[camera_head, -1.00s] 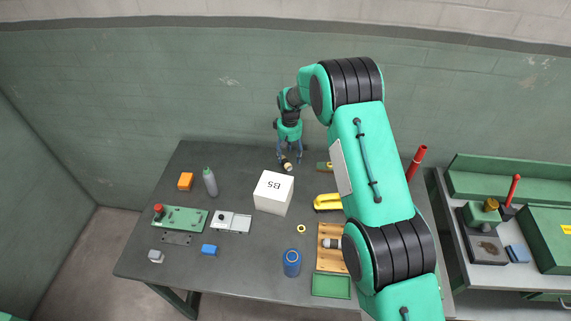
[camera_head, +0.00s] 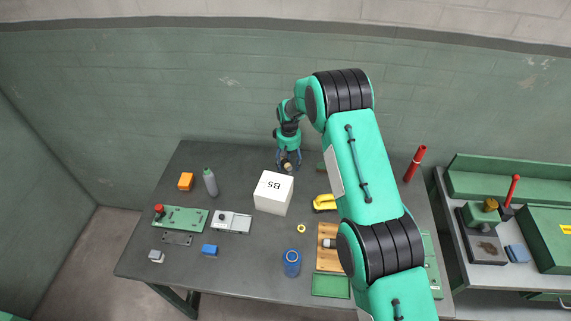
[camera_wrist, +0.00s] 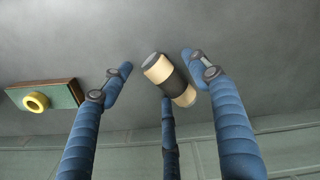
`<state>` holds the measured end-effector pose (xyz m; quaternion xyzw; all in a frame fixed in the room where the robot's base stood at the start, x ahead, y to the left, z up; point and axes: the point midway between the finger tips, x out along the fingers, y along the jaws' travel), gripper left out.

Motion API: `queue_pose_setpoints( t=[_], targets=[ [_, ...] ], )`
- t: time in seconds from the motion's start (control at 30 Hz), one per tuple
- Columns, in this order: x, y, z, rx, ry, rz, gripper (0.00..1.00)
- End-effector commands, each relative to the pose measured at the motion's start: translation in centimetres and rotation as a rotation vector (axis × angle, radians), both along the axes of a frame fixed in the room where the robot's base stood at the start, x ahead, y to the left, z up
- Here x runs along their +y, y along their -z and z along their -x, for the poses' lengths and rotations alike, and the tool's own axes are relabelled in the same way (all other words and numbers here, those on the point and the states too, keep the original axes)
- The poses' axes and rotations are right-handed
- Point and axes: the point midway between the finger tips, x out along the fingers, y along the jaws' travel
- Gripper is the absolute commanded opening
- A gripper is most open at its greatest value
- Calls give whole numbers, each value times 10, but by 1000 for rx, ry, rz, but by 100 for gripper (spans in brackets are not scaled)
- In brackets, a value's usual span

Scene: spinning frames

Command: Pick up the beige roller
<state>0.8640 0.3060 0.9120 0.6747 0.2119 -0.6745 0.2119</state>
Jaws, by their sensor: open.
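The beige roller (camera_wrist: 155,68) has beige ends and a dark middle band. In the wrist view it lies tilted on the grey table, between the tips of my blue fingers. My gripper (camera_wrist: 158,75) is open, with one finger on each side of the roller and a third below it in the picture. I see space between the side fingers and the roller. In the head view my gripper (camera_head: 288,165) is low at the back of the table, behind the white box, and the roller (camera_head: 287,168) shows small and partly covered between the fingers.
The white box (camera_head: 273,193) marked B5 stands just in front of my gripper. A green block with a yellow ring (camera_wrist: 36,102) lies to the left in the wrist view. The back wall is close behind.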

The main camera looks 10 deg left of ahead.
Motion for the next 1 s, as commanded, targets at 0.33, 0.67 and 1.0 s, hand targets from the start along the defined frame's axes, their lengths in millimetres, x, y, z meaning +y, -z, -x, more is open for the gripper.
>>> queue_pose_setpoints(
  t=[0.33,0.67,1.0],
  targets=[
    [0,0,0,0,0,0,61],
    [0,0,0,0,0,0,8],
    [0,-5,0,0,0,0,7]
  ],
)
